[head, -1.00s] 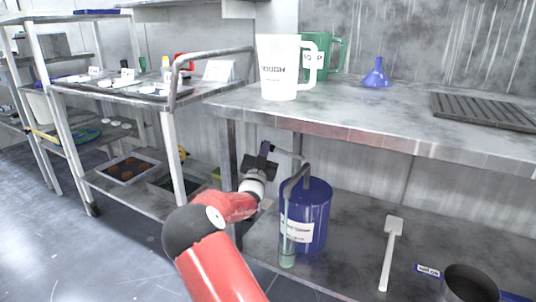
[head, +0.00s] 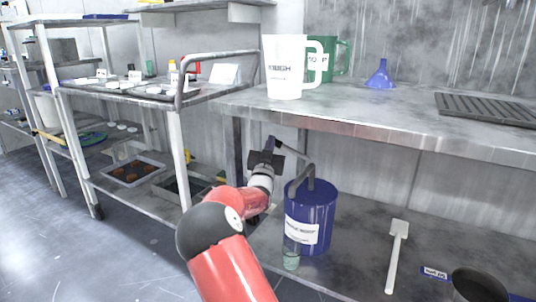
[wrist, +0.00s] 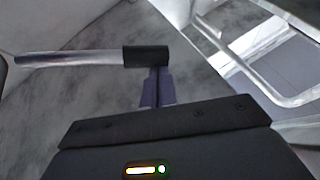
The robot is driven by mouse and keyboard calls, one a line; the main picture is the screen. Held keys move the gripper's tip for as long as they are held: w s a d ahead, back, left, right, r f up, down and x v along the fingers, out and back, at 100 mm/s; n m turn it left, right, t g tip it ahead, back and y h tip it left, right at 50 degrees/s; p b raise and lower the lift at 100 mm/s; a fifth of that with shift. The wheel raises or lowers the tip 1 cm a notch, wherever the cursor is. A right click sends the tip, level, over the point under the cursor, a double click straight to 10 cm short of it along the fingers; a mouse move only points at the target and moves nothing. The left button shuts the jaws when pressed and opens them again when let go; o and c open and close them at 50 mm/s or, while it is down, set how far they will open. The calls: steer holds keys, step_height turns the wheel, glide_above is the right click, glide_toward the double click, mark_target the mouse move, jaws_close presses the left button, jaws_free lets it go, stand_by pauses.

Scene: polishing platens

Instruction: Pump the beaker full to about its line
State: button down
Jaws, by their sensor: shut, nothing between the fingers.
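The blue drum (head: 311,218) stands on the lower shelf with a label on its front. A grey bent spout (head: 292,203) comes down its left front side. The small clear beaker (head: 291,260) stands below the spout, with pale greenish contents; its line and exact level are too small to read. The pump lever (head: 298,154) rises from the drum top toward my gripper (head: 268,146). In the wrist view the lever (wrist: 75,58) ends in a black grip (wrist: 146,56). My gripper's fingers (wrist: 158,82) are shut and empty, right by that grip; whether they touch it I cannot tell.
The bench edge (head: 380,137) overhangs the drum and lever. A white spatula (head: 395,255) and a dark round pan (head: 480,285) lie right of the drum. A white jug (head: 284,70) stands on the bench. A metal cart (head: 176,150) stands close at left.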

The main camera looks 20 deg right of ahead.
steer(key=v, duration=1)
steer(key=s+a+r+n+g+y+p, duration=0.15)
steer(key=s+a+g+y, duration=0.3)
steer(key=s, duration=0.45)
steer(key=s+a+r+n+g+y+p, duration=0.1)
steer(key=s+a+n+g+y+p, duration=0.3)
steer(key=s, duration=0.6)
steer(key=s+a+r+n+g+y, duration=0.1)
steer(key=s+a+r+g+y, duration=0.1)
steer(key=s+a+y, duration=0.55)
steer(key=s+d+f+n+g+h, duration=0.1)
steer(key=s+f+n+g+h, duration=0.1)
steer(key=s, duration=1.2)
steer(key=shift+g+p, duration=0.45)
steer(key=shift+g, duration=0.2)
